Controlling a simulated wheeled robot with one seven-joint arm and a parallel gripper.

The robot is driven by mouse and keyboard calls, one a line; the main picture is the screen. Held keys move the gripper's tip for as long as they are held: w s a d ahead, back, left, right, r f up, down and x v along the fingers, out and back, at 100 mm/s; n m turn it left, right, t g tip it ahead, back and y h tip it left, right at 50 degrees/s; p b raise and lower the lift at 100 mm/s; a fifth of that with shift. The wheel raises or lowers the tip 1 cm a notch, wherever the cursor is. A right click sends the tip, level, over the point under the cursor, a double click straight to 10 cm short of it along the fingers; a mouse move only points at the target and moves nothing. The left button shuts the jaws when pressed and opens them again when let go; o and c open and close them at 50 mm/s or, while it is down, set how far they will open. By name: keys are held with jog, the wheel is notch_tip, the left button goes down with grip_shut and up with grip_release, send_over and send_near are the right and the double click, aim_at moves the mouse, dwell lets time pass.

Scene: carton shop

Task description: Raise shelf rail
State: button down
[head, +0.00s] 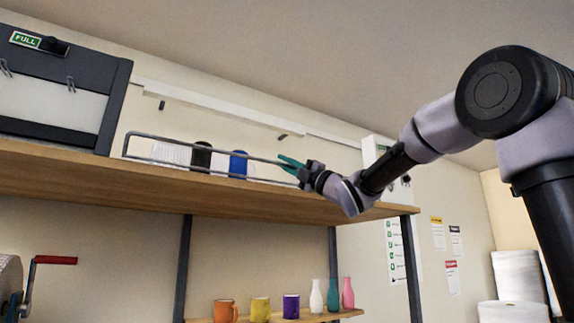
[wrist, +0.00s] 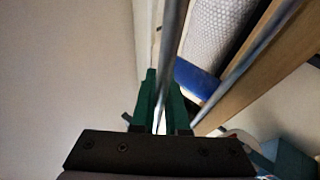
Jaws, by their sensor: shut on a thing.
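The shelf rail (head: 215,149) is a thin grey metal bar loop along the front edge of the upper wooden shelf (head: 80,178). My gripper (head: 287,162), with green fingers, is at the rail's right end in the head view. In the wrist view the rail's bar (wrist: 171,50) runs between the green fingertips of my gripper (wrist: 158,95), which are shut on it. The rail stands above the shelf board, its top bar sloping in the picture. The exact contact is partly hidden by the fingers.
Behind the rail stand a black cylinder (head: 201,155), a blue cylinder (head: 238,163) and a white textured item (head: 170,153). A dark case marked FULL (head: 55,95) is at the shelf's left. Mugs and vases (head: 316,297) stand on a lower shelf. A white box (head: 374,150) is near my arm.

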jog(key=shift+w+a+r+m+h, duration=0.1)
jog(key=shift+w+a+m+h, duration=0.1)
jog(key=shift+m+h, duration=0.35)
jog(key=shift+h, duration=0.25)
jog(key=c, duration=0.9)
grip_release()
jog(key=v, duration=1)
jog(key=shift+s+d+f, duration=0.15)
jog(key=shift+d+f, duration=0.1)
jog(key=shift+f, duration=0.05)
